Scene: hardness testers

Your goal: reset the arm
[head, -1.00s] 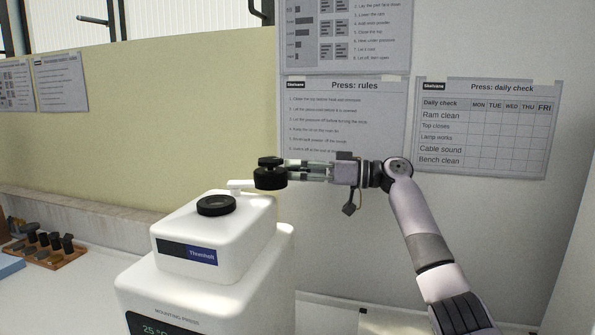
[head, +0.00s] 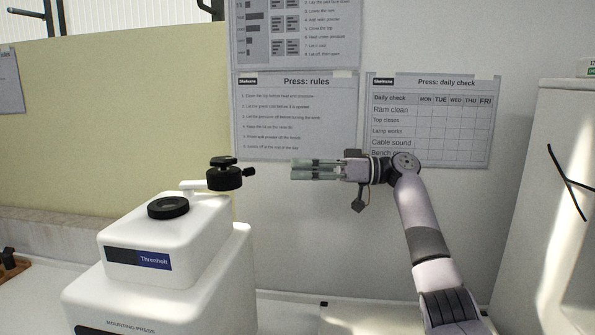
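My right gripper (head: 292,169) is in the middle of the head view, pointing left. Its two pale fingers show as separate bars with a narrow gap between them, and nothing is held there. To its left is the black knob (head: 224,178) of the mounting press (head: 168,245), with a small side knob pointing at the fingers and clear space between. The knob sits at the end of a white swing arm (head: 192,186), out to the side of the dark round opening (head: 168,208) on top of the press. My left gripper is out of view.
The wall behind carries a rules sheet (head: 294,117) and a daily check sheet (head: 430,120). A pale cabinet (head: 560,150) stands at the right. Part of a brown rack (head: 12,267) shows at the left edge. Bench room shows right of the press.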

